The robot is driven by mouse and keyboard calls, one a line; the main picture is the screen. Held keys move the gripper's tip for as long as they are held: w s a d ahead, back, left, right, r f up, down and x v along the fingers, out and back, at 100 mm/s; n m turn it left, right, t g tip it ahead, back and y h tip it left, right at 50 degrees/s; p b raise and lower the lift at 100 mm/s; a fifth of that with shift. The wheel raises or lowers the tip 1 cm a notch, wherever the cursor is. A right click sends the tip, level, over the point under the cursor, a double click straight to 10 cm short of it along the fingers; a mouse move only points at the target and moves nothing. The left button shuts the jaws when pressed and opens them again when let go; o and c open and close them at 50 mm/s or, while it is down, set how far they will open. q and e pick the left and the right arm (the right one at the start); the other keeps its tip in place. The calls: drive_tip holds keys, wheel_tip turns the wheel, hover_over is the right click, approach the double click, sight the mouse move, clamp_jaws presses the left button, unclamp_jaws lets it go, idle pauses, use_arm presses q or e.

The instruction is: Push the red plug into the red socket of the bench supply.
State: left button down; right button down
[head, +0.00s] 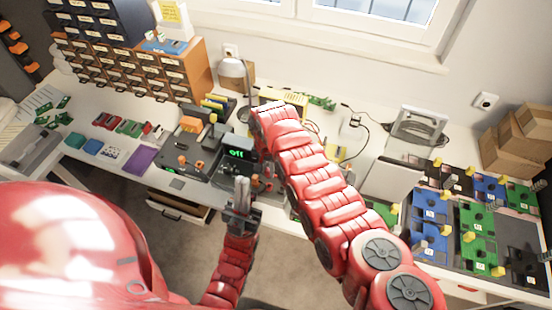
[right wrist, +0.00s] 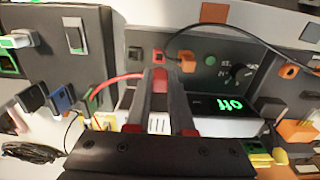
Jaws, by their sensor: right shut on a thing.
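The bench supply (head: 238,168) stands on the bench with a green "Off" display, which also shows in the right wrist view (right wrist: 235,104). The red socket (right wrist: 158,57) is on its dark panel, left of a socket with a black cable plugged in. My right gripper (right wrist: 160,76) is shut on the red plug (right wrist: 160,86), just in front of the red socket; a red cable runs left from it. I cannot tell whether plug and socket touch. In the head view my right arm hides that gripper. My left gripper (head: 241,184) points up before the bench edge, its finger gap unclear.
A drawer cabinet (head: 140,70) stands at the back left. Circuit boards on trays (head: 475,215) fill the right end, with cardboard boxes (head: 520,135) behind. An orange-tipped plug (right wrist: 287,71) hangs on the black cable. Small devices crowd around the supply.

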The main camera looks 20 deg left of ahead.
drive_tip(key=shift+w+f+b, duration=0.1)
drive_tip(key=shift+f+b, duration=2.1)
drive_tip(key=shift+f, duration=0.5)
drive_tip(key=shift+f, duration=0.1)
drive_tip(key=shift+f+b, duration=0.3)
drive_tip(key=shift+b, duration=0.25)
drive_tip(key=shift+f+b, duration=0.3)
drive_tip(key=shift+b, duration=0.1)
idle(0.4)
drive_tip(key=c, duration=0.7)
unclamp_jaws()
drive_tip(key=shift+r, duration=0.1)
